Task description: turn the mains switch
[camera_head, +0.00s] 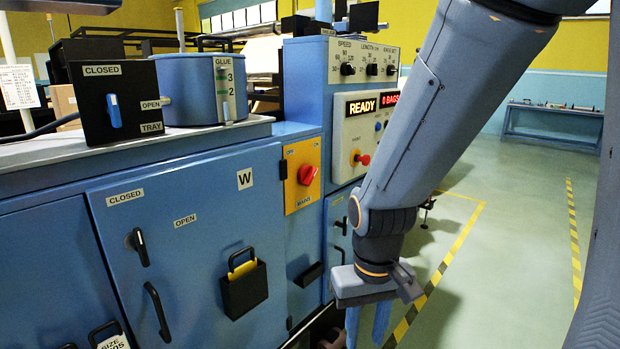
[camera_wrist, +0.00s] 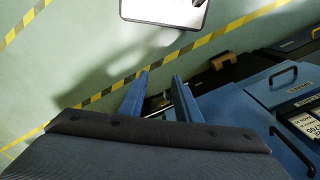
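The mains switch is a red rotary knob (camera_head: 307,174) on a yellow plate (camera_head: 291,203) on the blue machine's front. The plate reads MAINS at its bottom edge, with a small OFF label at its upper left. The knob's grip is tilted, slanting up to the right. My gripper (camera_head: 367,325) hangs low, right of the switch and below it, with its fingers pointing down and apart. In the wrist view its two blue fingers (camera_wrist: 160,80) are also apart with nothing between them. The mains switch does not show clearly in the wrist view.
A control panel (camera_head: 366,138) reading READY and 0 BAGS, with a red knob, stands right of the switch, close to my arm. Cabinet doors with a black handle (camera_head: 157,312) and a black holder (camera_head: 244,287) lie left. Green floor with yellow-black tape (camera_head: 435,275) is open to the right.

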